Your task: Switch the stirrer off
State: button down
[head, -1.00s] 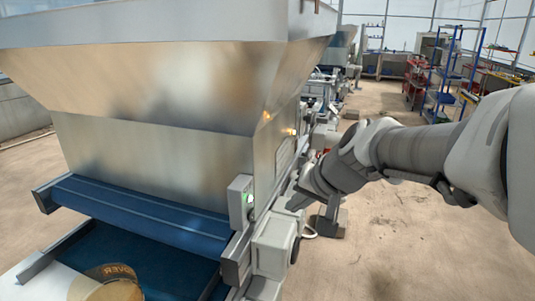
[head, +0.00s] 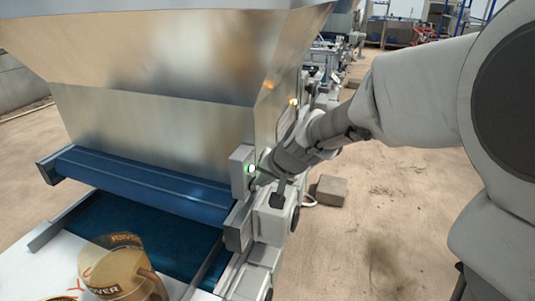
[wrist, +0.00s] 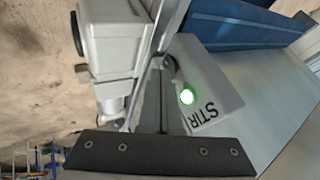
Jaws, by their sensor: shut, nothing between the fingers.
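The stirrer's control box (head: 241,170) is a small grey box on the right side of the seeder, below the big metal hopper. It carries a glowing green round button (head: 250,169). In the wrist view the box (wrist: 215,75) shows part of a label starting "STIR", next to the lit green button (wrist: 187,97). My gripper (head: 260,172) is shut and empty, its fingertips close to the button side of the box. In the wrist view my narrow closed fingers (wrist: 165,72) lie just left of the button; I cannot tell whether they touch the box.
The metal hopper (head: 160,110) rises above the box. A blue roller (head: 150,190) and dark blue belt run below it. Grey machine housings (head: 272,216) sit just under my arm.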

jog(key=shift+a, duration=0.1)
jog(key=shift+w+a+r, duration=0.1)
jog(key=shift+a+r, duration=0.05)
jog(key=shift+a, duration=0.05)
jog(key=shift+r, duration=0.1)
jog(key=shift+r+p, duration=0.65)
jog(key=shift+p, duration=0.05)
dwell(0.3)
